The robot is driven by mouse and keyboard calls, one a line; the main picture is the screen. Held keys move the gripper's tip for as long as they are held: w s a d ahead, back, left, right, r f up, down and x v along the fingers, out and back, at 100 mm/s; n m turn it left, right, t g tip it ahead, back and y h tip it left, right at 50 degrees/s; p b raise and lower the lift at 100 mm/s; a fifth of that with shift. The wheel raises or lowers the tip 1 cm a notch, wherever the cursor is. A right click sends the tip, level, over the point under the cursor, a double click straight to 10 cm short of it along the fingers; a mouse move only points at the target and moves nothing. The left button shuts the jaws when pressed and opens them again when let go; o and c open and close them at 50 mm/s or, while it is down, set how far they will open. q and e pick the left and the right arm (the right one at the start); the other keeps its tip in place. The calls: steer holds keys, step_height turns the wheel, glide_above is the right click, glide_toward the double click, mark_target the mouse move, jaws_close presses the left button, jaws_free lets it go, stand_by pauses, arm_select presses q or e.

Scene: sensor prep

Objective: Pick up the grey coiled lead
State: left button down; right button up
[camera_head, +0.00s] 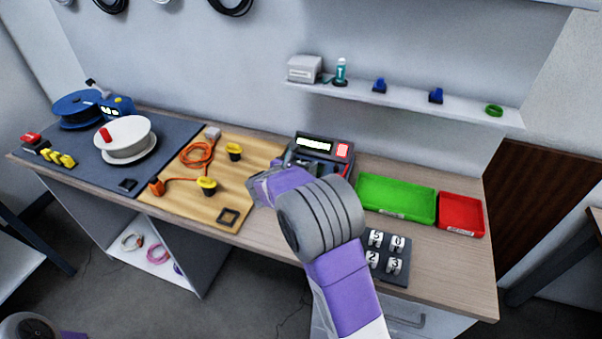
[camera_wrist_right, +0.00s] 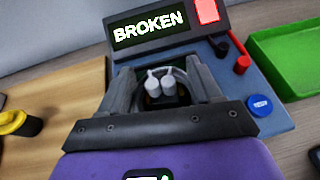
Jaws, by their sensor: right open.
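The grey coiled lead (camera_wrist_right: 160,83) lies on the blue-grey tester (camera_wrist_right: 218,78), whose display reads BROKEN. Two pale plug-like ends of the lead show, with a curved grey part behind them. My right gripper (camera_wrist_right: 160,76) is open, with one finger on each side of the lead. I cannot tell whether the fingers touch it. In the head view the right gripper (camera_head: 283,170) is at the front of the tester (camera_head: 322,147), and my wrist hides most of the lead there.
A green tray (camera_head: 396,199) and a red tray (camera_head: 461,214) stand right of the tester. A number block (camera_head: 386,256) is in front. A wooden board (camera_head: 190,190) with an orange cable (camera_head: 198,153) lies left. A wall shelf (camera_head: 400,98) hangs above.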

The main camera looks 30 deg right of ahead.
steer(key=c, duration=1.1)
